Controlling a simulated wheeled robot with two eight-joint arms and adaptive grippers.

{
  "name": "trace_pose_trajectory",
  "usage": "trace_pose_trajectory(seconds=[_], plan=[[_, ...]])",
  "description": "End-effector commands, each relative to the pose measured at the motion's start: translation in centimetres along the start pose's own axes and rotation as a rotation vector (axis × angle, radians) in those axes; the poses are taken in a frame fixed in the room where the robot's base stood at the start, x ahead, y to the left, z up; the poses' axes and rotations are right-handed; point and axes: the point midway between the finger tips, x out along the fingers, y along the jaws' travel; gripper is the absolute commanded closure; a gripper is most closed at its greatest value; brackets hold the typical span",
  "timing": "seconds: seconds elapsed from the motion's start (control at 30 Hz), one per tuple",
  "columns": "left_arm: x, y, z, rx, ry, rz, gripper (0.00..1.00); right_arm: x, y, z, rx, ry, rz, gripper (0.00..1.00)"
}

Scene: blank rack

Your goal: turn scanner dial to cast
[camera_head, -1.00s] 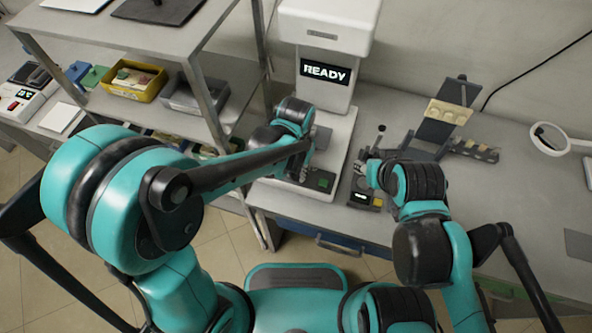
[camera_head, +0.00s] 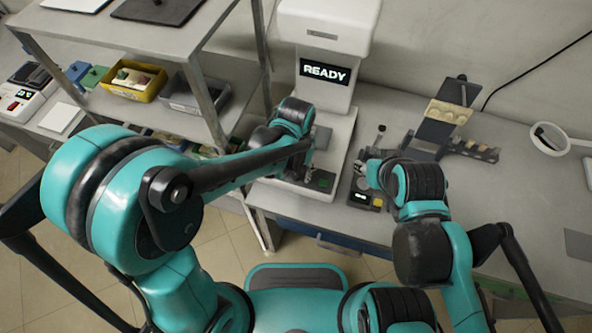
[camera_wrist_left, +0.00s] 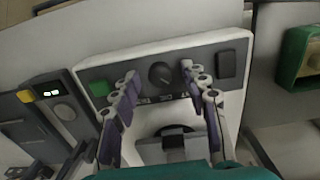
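The scanner (camera_head: 325,120) is a white machine with a lit READY display (camera_head: 325,72). In the left wrist view its dark front panel (camera_wrist_left: 212,62) carries a round black dial (camera_wrist_left: 160,74) with white lettering below it, partly hidden by my fingers. My left gripper (camera_head: 306,172) is over this panel. In the left wrist view its fingers (camera_wrist_left: 160,82) are spread, one on each side of the dial, with a gap between them; contact cannot be told. My right gripper (camera_head: 362,172) is by a small device right of the scanner; its fingers are too small to read.
A green button (camera_wrist_left: 100,88) and a dark switch (camera_wrist_left: 227,64) flank the dial. The small device (camera_head: 361,199) has a lit display and a yellow button.

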Motion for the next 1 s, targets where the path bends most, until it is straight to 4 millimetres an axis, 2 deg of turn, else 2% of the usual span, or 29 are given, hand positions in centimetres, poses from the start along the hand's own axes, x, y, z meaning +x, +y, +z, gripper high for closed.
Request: trace_pose_trajectory(seconds=[0.23,0.33,0.8,1.0], plan=[[-0.1,0.0,0.0,0.000,0.000,0.000,0.56,0.0,0.0,0.0,0.000,0.000,0.000,0.60],[-1.0,0.0,0.0,0.001,0.000,0.000,0.56,0.0,0.0,0.0,0.000,0.000,0.000,0.60],[-10.1,0.0,0.0,0.000,0.000,0.000,0.56,0.0,0.0,0.0,0.000,0.000,0.000,0.60],[-11.8,0.0,0.0,0.000,0.000,0.000,0.56,0.0,0.0,0.0,0.000,0.000,0.000,0.60]])
